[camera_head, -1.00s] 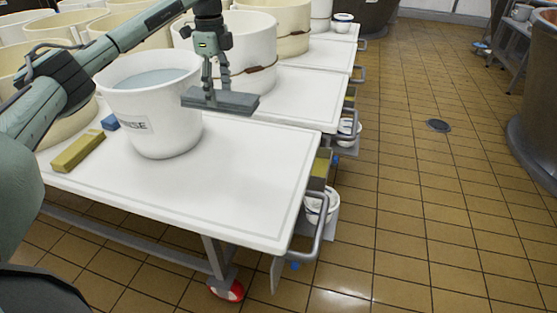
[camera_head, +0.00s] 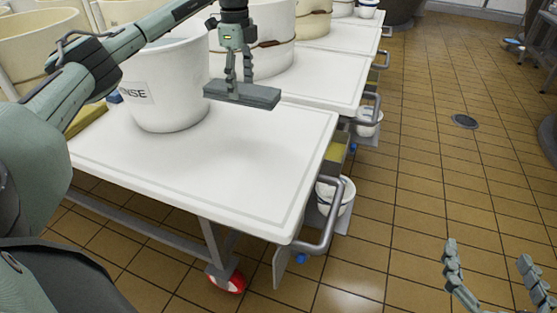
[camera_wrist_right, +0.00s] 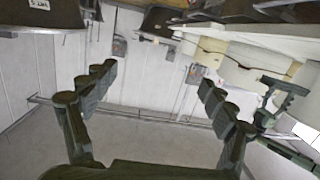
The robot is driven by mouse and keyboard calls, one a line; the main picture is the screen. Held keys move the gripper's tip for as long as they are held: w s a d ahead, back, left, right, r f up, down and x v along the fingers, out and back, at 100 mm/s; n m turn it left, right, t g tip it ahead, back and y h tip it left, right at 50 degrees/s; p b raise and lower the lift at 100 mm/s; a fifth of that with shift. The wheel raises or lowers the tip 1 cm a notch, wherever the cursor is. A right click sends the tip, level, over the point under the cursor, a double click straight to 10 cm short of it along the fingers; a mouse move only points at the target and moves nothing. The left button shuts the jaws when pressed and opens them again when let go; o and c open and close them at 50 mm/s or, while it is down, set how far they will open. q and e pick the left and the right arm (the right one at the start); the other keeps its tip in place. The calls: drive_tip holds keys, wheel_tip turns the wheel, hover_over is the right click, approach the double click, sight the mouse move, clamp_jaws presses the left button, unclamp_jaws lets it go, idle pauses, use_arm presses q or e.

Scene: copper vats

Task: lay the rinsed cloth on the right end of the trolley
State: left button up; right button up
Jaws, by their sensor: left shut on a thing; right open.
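The cloth (camera_head: 242,95) is a grey, flat, folded-looking slab. My left gripper (camera_head: 238,80) is shut on it and holds it level above the white top of the trolley (camera_head: 235,180), right of the rinse bucket. The cloth looks clear of the surface. The trolley's right end, by its grey handle (camera_head: 328,225), is bare. My right gripper (camera_head: 490,265) is open and empty, low at the right of the head view, over the floor and apart from the trolley. Its spread fingers also show in the right wrist view (camera_wrist_right: 155,90).
A white bucket lettered "RINSE" (camera_head: 168,90), its label partly hidden by my arm, stands on the trolley's left part. A yellow block (camera_head: 86,120) lies left of it. More trolleys with cream tubs stand behind. A white pail (camera_head: 335,195) hangs beside the handle. Tiled floor at right is open.

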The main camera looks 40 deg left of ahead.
use_arm(q)
drive_tip(key=shift+d+f+b, duration=0.3)
drive_tip(key=shift+d+f, duration=0.2)
drive_tip(key=shift+f, duration=0.25)
drive_tip(key=d+f, duration=0.2)
drive_tip(key=d, duration=0.1)
drive_tip(key=d+f, duration=0.2)
drive_tip(key=d, duration=0.2)
drive_tip(key=d+f+b, duration=0.1)
drive_tip(key=d+f, duration=0.1)
drive_tip(key=d, duration=0.1)
drive_tip(key=shift+d+f, duration=0.1)
drive_tip(key=shift+d, duration=0.1)
drive_tip(key=shift+d+f, duration=0.15)
drive_tip(key=shift+f+b, duration=0.35)
drive_tip(key=shift+f, duration=1.55)
use_arm(e)
wheel_tip(320, 180, up, 12)
drive_tip(key=s+a+t+y, duration=0.2)
drive_tip(key=a+t+y, duration=0.1)
drive_tip(key=t, duration=0.2)
drive_tip(key=shift+s+t, duration=0.3)
drive_tip(key=shift+s, duration=0.05)
use_arm(q)
drive_tip(key=shift+f, duration=0.1)
drive_tip(key=o, duration=1.3)
